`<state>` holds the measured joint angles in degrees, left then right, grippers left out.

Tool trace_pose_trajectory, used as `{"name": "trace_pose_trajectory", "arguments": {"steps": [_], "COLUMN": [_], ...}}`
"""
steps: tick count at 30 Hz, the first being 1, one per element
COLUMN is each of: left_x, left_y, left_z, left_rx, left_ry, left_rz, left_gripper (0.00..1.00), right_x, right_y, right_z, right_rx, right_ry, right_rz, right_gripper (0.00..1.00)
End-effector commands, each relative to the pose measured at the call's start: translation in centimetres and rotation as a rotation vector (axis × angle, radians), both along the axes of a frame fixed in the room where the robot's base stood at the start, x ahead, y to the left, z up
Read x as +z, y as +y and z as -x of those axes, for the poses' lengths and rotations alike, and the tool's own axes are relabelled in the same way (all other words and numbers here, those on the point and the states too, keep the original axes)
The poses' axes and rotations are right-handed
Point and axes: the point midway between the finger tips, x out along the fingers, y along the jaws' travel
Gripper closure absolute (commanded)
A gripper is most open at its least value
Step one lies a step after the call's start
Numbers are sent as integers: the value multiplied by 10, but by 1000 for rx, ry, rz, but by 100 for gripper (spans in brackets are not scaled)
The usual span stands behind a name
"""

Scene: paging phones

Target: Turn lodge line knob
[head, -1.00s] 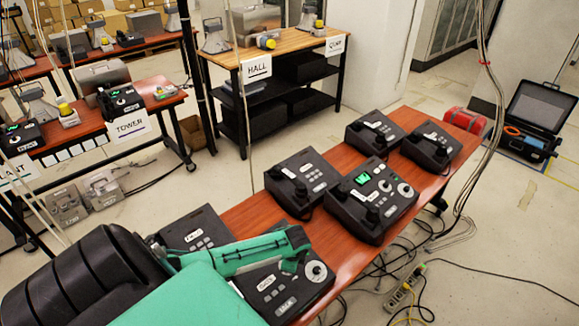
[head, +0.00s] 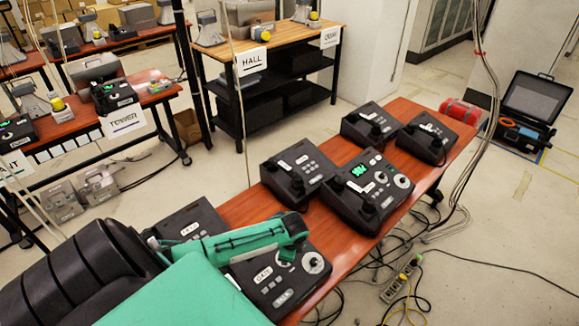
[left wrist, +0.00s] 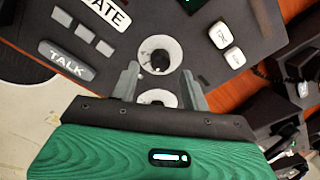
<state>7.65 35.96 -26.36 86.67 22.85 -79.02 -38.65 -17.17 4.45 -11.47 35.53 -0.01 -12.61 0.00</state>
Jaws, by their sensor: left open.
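A dark phone console with a GATE label (head: 262,275) and a TALK button lies at the near end of the red-brown bench. It shows close up in the left wrist view (left wrist: 110,42), with a round pale knob (left wrist: 160,55) and a second pale ring below it. My left gripper (left wrist: 160,84) is open over the console, its fingers on either side of the lower ring; contact cannot be told. In the head view my green left arm covers part of the console, and a pale knob (head: 313,262) shows beside it. I cannot read a LODGE label. My right gripper is not in view.
Several other consoles stand farther along the bench, including one with a lit green screen (head: 358,171). A red roll (head: 461,111) lies at the far end. Cables and a power strip (head: 401,279) lie on the floor at right. HALL (head: 251,62) and TOWER (head: 123,121) tables stand behind.

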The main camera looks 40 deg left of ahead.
Motion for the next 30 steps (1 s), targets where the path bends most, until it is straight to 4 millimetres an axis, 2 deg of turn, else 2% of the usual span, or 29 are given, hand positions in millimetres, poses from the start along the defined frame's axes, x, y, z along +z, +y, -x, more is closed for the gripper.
{"name": "trace_pose_trajectory", "arguments": {"steps": [12,16,21,30], "left_x": [74,92,106,108], "left_y": [-16,-20,-22,-23], "left_z": [6,8,9,10], "left_rx": [-3,0,0,0], "left_ry": [-3,-3,0,0], "left_rz": [-2,-1,-1,-1], "left_gripper": [54,54,54,54], "right_x": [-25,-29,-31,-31], "right_y": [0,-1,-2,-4], "right_z": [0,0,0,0], "right_rx": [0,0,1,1], "right_ry": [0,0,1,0], "right_rz": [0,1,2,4], "right_gripper": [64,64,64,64]}}
